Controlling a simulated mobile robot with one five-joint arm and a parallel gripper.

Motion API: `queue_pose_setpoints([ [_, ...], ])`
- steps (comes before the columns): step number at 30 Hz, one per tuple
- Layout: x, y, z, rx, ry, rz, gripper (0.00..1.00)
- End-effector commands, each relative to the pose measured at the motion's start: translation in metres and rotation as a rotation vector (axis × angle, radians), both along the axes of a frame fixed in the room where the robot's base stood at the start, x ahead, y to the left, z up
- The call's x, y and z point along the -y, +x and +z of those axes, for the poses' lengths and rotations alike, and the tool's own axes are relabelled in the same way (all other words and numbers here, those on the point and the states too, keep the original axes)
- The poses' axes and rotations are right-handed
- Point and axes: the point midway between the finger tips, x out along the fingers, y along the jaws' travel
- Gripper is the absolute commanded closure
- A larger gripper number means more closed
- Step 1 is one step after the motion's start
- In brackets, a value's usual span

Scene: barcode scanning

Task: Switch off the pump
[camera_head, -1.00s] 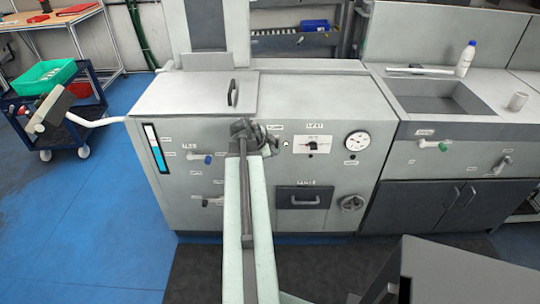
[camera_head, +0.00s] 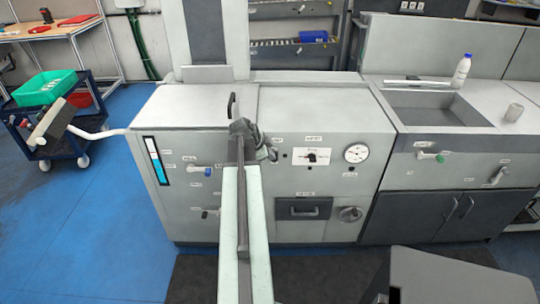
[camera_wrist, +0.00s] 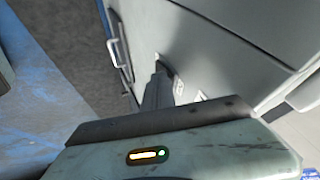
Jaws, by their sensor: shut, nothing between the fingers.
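The grey machine (camera_head: 225,220) stands ahead of me, with switches, valves and labels on its front. The labels are too small to read, so I cannot tell which control is the pump's. A white plate with a dark rotary knob (camera_head: 311,156) is right of my gripper. My gripper (camera_head: 246,134) is at the upper middle of the machine front and hides part of the panel. In the wrist view my gripper (camera_wrist: 162,75) is shut and empty, its narrow tip close to the panel by a small dark part. I cannot tell whether they touch.
A blue-handled valve (camera_head: 203,169) is left of my arm. A round gauge (camera_head: 356,153), a drawer handle (camera_head: 304,210) and a handwheel (camera_head: 350,214) are to the right. A sink unit (camera_head: 430,108) adjoins on the right; a cart with a green crate (camera_head: 45,89) stands left.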

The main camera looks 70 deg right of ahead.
Motion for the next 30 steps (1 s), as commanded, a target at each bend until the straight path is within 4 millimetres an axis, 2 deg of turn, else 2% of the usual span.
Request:
queue_pose_setpoints([
  [13, 0.003, -0.008, 0.016, 0.000, -0.001, -0.012, 1.00],
  [23, 0.003, -0.009, 0.016, 0.000, 0.000, -0.013, 1.00],
  [30, -0.012, -0.013, 0.018, 0.000, -0.001, -0.012, 1.00],
])
